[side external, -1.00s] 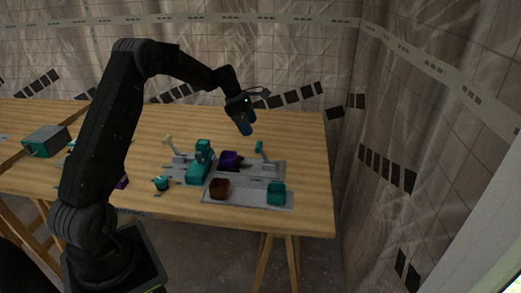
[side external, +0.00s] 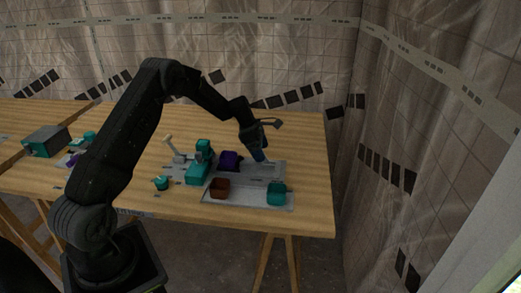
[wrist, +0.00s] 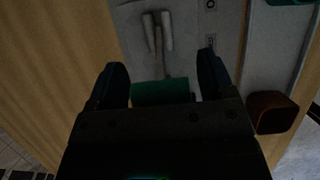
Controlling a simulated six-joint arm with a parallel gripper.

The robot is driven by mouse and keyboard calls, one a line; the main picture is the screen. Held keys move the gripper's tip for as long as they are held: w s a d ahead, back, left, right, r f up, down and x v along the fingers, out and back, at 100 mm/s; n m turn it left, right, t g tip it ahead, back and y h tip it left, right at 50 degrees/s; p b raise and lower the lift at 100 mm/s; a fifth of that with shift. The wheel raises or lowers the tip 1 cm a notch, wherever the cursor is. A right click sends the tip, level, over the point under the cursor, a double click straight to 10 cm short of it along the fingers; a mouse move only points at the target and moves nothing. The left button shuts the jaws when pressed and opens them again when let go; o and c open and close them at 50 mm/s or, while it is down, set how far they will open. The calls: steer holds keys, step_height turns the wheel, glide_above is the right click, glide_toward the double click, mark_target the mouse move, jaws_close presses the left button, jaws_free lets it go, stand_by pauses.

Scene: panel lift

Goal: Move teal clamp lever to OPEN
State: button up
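The teal clamp lever's handle (wrist: 160,92) lies between my gripper's two fingers in the wrist view, with a visible gap at the left finger. Its thin metal shaft (wrist: 158,50) runs up to a pair of grey posts on the panel (wrist: 190,20). My gripper (wrist: 161,82) is open around the handle. In the side view, my gripper (side external: 262,158) is low over the right part of the grey panel (side external: 250,197) and hides the lever there. Partial dark lettering on a label strip shows beside the lever in the wrist view; the word is cut off.
A purple block (side external: 230,160) is close to my gripper's left. A dark red box (side external: 219,187) and teal box (side external: 277,193) sit in front. A small teal knob (side external: 161,183) is left.

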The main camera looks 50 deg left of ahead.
mark_target(270, 162)
steer(key=c, duration=1.2)
steer(key=shift+w+d+r+g+y, duration=0.25)
steer(key=shift+w+d+g+y, duration=0.15)
steer(key=shift+g+y, duration=0.15)
steer(key=shift+w+d+r+g+y, duration=0.15)
steer(key=shift+w+d+g+y, duration=0.6)
steer(key=shift+g+y, duration=0.45)
steer(key=shift+w+d+f+g+y, duration=0.15)
steer(key=shift+w+d+g+y, duration=0.3)
steer(key=shift+g+y, duration=0.3)
steer(key=shift+w+d+f+g+y, duration=0.1)
steer(key=shift+w+d+g+y, duration=0.3)
steer(key=shift+g+y, duration=0.3)
steer(key=shift+w+d+f+g+y, duration=0.1)
steer(key=shift+w+d+g+y, duration=0.1)
steer(key=shift+g+y, duration=0.1)
steer(key=o, duration=1.3)
steer(key=shift+c, duration=0.2)
